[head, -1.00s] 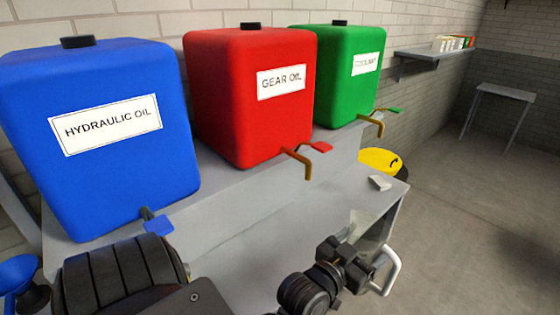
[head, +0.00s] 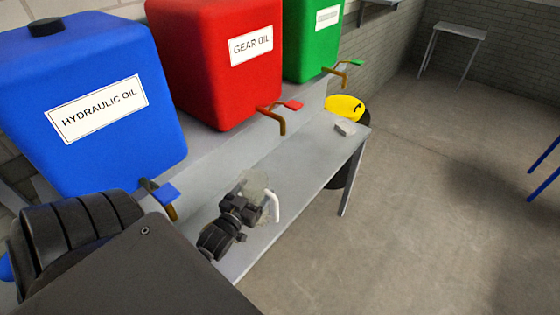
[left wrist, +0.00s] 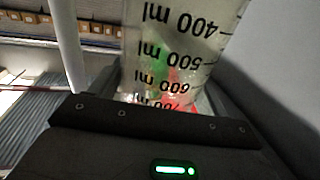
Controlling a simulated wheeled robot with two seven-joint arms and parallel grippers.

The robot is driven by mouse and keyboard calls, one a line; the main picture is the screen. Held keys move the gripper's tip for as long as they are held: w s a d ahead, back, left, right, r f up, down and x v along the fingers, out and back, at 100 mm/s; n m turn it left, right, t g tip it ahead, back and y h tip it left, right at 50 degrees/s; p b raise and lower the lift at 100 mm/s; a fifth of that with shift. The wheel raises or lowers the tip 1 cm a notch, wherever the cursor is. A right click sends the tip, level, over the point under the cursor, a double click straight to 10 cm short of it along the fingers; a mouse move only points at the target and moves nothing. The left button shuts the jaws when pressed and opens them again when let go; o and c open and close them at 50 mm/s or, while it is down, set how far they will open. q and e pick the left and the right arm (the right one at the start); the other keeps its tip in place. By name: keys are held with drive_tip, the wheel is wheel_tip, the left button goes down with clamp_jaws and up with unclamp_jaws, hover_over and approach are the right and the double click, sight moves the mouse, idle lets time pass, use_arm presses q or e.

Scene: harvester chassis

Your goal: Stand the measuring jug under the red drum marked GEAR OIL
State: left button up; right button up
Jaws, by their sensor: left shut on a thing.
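The red drum marked GEAR OIL (head: 215,70) stands on the raised step, between the blue and green drums. Its brown tap with a red lever (head: 282,112) sticks out over the lower bench. My left gripper (head: 243,199) is shut on the clear measuring jug (head: 259,182), in front of and a little left of that tap in the head view. The jug's white handle (head: 273,206) points right. In the left wrist view the jug's wall (left wrist: 175,45) with ml marks fills the upper middle. Whether the jug touches the bench is unclear. My right gripper is out of view.
The blue HYDRAULIC OIL drum (head: 90,100) and its blue-levered tap (head: 160,195) are on the left. The green drum (head: 315,42) is on the right. A small pale block (head: 345,128) lies on the grey bench (head: 305,165). A yellow-topped bin (head: 345,105) stands beyond its end.

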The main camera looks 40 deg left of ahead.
use_arm(q)
drive_tip(key=f+b+x, duration=0.1)
drive_tip(key=b+x, duration=0.5)
drive_tip(key=x, duration=0.3)
drive_tip(key=f+b+x, duration=0.2)
drive_tip(key=b+x, duration=0.3)
drive_tip(key=x, duration=0.4)
drive_tip(key=shift+f+b, duration=0.25)
drive_tip(key=shift+b, duration=0.15)
drive_tip(key=shift+d, duration=0.1)
drive_tip(key=shift+f, duration=0.1)
drive_tip(key=o, duration=1)
drive_tip(key=shift+o, duration=0.2)
